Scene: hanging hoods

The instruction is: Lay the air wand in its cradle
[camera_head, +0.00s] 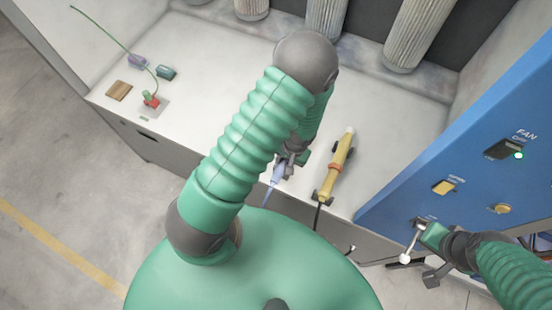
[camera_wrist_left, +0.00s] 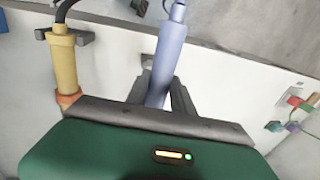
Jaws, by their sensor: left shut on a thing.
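My left gripper (camera_head: 288,158) is shut on a pale blue wand (camera_head: 275,178), which I take to be the air wand. In the left wrist view the wand (camera_wrist_left: 168,55) stands between the two dark fingers (camera_wrist_left: 163,92), its narrow end away from the gripper. A yellow wand (camera_head: 338,168) with an orange band lies beside it on dark brackets (camera_head: 322,196); it also shows in the left wrist view (camera_wrist_left: 64,65). A small grey bracket (camera_wrist_left: 139,6) shows near the blue wand; I cannot tell whether they touch. My right gripper (camera_head: 418,236) is beside a white-knobbed lever on the blue panel.
The blue panel (camera_head: 480,150) with its fan switch (camera_head: 505,149) stands at the right. Ribbed hoods (camera_head: 420,35) hang at the back. A brown block (camera_head: 118,91) and small coloured pieces lie at the far left of the pale worktop (camera_head: 210,60). Its middle is clear.

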